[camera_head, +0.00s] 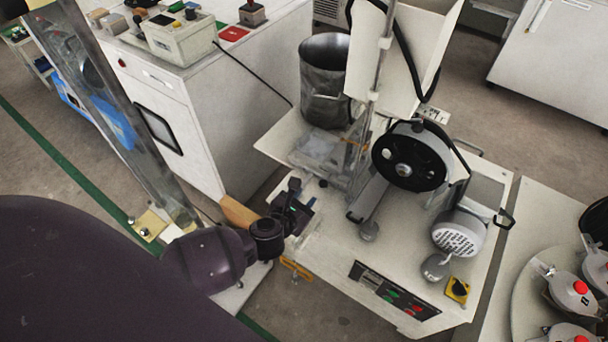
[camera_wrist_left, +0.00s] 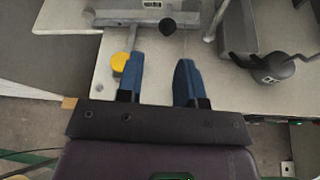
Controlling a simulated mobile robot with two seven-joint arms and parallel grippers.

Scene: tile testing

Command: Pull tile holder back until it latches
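My left gripper (camera_head: 301,199) is over the left front edge of the white machine table (camera_head: 330,262). In the left wrist view its two blue fingers (camera_wrist_left: 160,64) are apart, with nothing between them. A black knob (camera_wrist_left: 167,26) on a thin metal rod lies ahead of the gap, apart from the fingertips. A round yellow piece (camera_wrist_left: 120,62) is by the left finger. I cannot tell for certain which part is the tile holder; it may be among the metal parts beside the black wheel (camera_head: 409,157). My right gripper is not in view.
A motor (camera_head: 458,233) and a control panel (camera_head: 393,291) are to the right and front. A white cabinet (camera_head: 187,103) is behind on the left. A round rack with several grey vessels (camera_head: 573,292) is at far right.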

